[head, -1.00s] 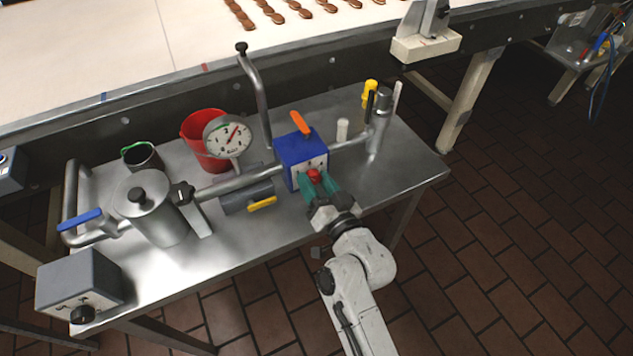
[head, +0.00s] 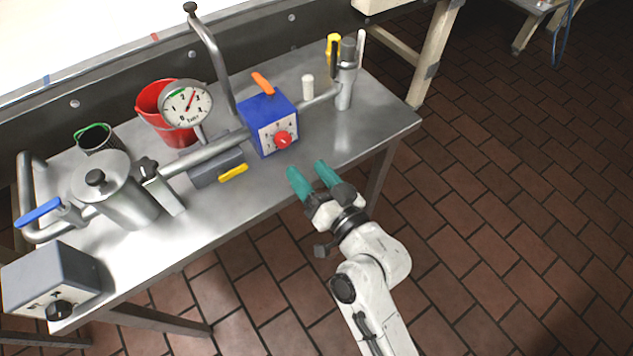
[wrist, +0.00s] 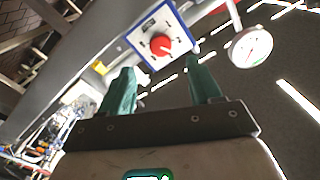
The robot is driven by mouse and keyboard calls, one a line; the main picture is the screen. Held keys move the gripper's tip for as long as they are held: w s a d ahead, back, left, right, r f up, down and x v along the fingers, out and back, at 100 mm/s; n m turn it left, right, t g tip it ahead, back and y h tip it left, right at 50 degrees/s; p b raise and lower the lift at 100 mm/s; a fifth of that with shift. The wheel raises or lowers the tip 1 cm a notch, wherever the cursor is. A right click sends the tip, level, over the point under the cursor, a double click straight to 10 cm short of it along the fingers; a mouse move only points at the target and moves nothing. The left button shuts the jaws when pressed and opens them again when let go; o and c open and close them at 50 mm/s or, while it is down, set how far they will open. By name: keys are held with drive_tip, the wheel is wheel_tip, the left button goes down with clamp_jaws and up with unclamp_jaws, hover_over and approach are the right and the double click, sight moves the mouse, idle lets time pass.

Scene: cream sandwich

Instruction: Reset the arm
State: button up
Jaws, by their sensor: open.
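My gripper (head: 309,175) has green fingers and is open and empty. In the head view it is at the front edge of the steel table (head: 365,140), below and to the right of the blue box (head: 258,112) with the red knob (head: 283,139). The knob is apart from the fingers. In the wrist view the fingers (wrist: 163,80) point toward the blue-edged dial face (wrist: 148,32) and its red knob (wrist: 160,45), with a gap between.
On the table are a round gauge (head: 188,98), a red bucket (head: 153,130), a steel pot (head: 125,200), pipes, a yellow-handled valve (head: 233,173) and a grey box (head: 50,280). A white cylinder (head: 308,88) stands behind. The tiled floor (head: 510,190) on the right is clear.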

drive_tip(key=shift+v, duration=1)
drive_tip(key=shift+d, duration=0.1)
drive_tip(key=s+d+f+n+g+h+p, duration=0.1)
drive_tip(key=s+d+f+g+h, duration=0.25)
drive_tip(key=d+f, duration=0.35)
drive_tip(key=s+d+f+m+g+h+p, duration=0.1)
drive_tip(key=s+d+f+m+g+h, duration=0.2)
drive_tip(key=s+d, duration=1.7)
drive_tip(key=s+g+h, duration=0.2)
drive_tip(key=g+h, duration=0.1)
drive_tip(key=g, duration=0.4)
drive_tip(key=shift+s+h+p, duration=0.25)
drive_tip(key=shift+h+p, duration=0.1)
drive_tip(key=shift+p, duration=0.05)
drive_tip(key=shift+f+g, duration=0.1)
drive_tip(key=shift+g, duration=0.15)
